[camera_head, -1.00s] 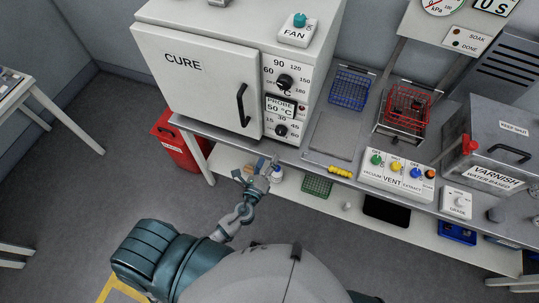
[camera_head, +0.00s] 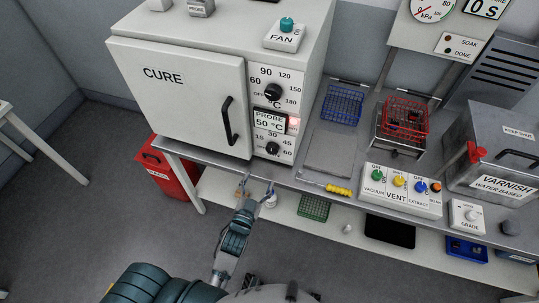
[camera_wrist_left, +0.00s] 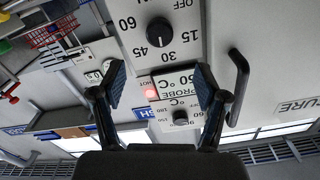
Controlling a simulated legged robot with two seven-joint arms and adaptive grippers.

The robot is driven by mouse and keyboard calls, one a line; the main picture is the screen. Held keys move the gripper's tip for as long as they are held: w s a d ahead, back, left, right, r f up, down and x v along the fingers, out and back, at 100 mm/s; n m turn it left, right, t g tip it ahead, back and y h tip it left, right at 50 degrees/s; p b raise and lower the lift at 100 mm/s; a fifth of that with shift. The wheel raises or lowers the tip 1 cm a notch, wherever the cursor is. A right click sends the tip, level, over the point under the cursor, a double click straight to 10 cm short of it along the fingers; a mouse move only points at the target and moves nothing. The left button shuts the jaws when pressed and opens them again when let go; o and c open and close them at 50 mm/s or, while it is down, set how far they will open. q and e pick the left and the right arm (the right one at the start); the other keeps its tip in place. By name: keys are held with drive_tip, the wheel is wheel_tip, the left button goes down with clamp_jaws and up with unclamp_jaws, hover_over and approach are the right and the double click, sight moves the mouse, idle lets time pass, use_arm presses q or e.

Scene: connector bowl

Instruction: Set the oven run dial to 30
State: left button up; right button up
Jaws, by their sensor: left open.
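The oven marked CURE (camera_head: 178,85) has a black run dial (camera_head: 272,148) low on its front panel, with a 15, 30, 45 scale around it. In the left wrist view the run dial (camera_wrist_left: 160,31) appears upside down; its pale mark lies toward the 30 and 45 side, exact alignment unclear. The temperature dial (camera_head: 274,91) is above the run dial, with the PROBE 50 °C display (camera_head: 268,121) between them. My left gripper (camera_head: 256,187) is open and empty, below and in front of the panel, apart from the run dial. My right gripper is not in view.
The oven door handle (camera_head: 228,120) projects left of the dials. The bench edge and lower shelf (camera_head: 225,190) lie below the panel. A glowing red lamp (camera_head: 293,122) is beside the display. A red bin (camera_head: 165,165) stands left; the vent box (camera_head: 400,190) is right.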

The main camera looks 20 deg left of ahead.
sight(271, 152)
use_arm(q)
drive_tip(key=w, duration=1.1)
drive_tip(key=shift+w+d, duration=0.25)
drive_tip(key=c, duration=1.2)
